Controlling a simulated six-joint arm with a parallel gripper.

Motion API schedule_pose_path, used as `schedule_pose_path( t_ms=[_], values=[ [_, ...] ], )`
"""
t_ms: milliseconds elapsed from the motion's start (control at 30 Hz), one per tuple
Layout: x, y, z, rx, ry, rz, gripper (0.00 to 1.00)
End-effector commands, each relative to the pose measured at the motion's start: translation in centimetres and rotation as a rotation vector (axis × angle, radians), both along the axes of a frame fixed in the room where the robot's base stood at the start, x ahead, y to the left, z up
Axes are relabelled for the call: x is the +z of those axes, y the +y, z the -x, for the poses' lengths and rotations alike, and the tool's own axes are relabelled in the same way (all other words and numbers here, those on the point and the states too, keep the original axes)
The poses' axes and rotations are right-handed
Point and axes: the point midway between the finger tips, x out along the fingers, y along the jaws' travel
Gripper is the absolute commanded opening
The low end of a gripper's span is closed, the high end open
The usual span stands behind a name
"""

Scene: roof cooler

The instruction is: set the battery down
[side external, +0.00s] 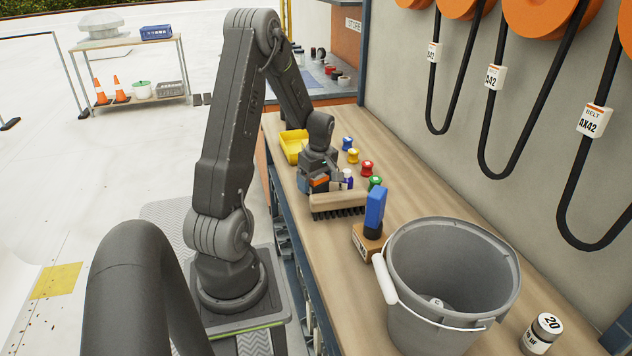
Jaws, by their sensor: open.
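My gripper (321,183) points down over the wooden bench, just behind a brush (338,201) with a wooden back and dark bristles. Its jaws are open; the fingertips are small and partly hidden by the brush. A small orange and dark piece (319,181) shows at the gripper, and I cannot tell whether it is part of it. A small white and blue cylinder (347,179) stands close at the gripper's right. I cannot make out for certain which thing is the battery. A blue upright block (375,208) with a dark lower part stands on a wooden block (368,243).
A grey bucket (453,265) with a white handle fills the near bench. A labelled can (541,334) stands to its right. Coloured spools, one of them red (367,168), line the wall side. A yellow bin (293,147) is behind my gripper. Black belts (575,200) hang above.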

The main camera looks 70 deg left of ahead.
Motion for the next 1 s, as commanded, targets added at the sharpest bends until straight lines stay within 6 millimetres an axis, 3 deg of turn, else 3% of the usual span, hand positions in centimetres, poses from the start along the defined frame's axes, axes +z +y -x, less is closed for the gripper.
schedule_pose_path(
  t_ms=[400,733,867,1000],
  values=[
    [8.2,-0.9,-0.5,-0.002,-0.003,-0.005,0.85],
    [11.8,-1.8,-0.9,-0.026,-0.006,-0.004,0.85],
    [14.0,-5.6,-2.4,-0.212,-0.028,-0.03,0.85],
    [17.5,-13.9,-3.9,-0.616,-0.076,-0.088,0.85]
  ],
)
